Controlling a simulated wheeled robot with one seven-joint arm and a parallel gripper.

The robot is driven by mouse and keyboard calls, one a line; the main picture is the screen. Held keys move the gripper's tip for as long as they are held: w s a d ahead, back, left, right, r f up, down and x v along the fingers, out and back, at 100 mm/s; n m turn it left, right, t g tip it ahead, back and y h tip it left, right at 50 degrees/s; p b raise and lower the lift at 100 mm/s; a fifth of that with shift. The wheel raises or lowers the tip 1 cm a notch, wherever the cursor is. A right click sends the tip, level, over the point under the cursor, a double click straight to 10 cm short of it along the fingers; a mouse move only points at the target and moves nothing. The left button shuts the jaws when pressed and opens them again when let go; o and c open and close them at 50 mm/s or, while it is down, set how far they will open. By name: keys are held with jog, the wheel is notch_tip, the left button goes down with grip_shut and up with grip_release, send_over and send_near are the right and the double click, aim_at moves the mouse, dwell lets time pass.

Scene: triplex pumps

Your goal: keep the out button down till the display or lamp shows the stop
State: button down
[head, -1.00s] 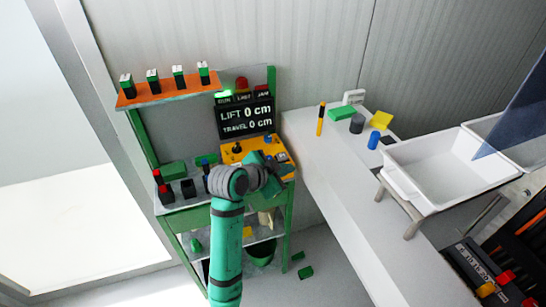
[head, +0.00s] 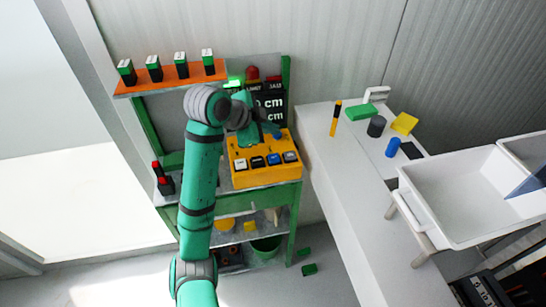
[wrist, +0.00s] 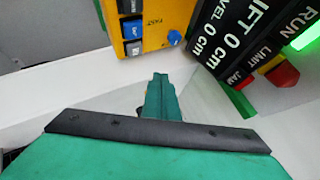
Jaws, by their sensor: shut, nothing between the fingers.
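The yellow control box (head: 262,176) stands on the green bench below the display. Its front row holds a white button (head: 240,165) and darker ones, including a blue-capped one (head: 274,159). I cannot read which is the out button. A blue knob (wrist: 174,37) sits near the FAST label in the wrist view. My gripper (head: 268,130) is shut and empty, above the back of the box; its fingers (wrist: 160,82) are clear of the buttons. The display (wrist: 222,32) reads lift 0 cm and travel 0 cm. The RUN lamp (wrist: 308,36) glows green; LIMIT (wrist: 284,74) and JAM look unlit.
An orange shelf (head: 170,81) with several green-and-black blocks is at the back left.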

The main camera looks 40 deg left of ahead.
aim_at(271, 159)
jog(key=shift+a+f, duration=0.1)
jog(key=shift+f, duration=4.15)
jog(key=shift+f, duration=0.15)
jog(key=shift+f, duration=0.3)
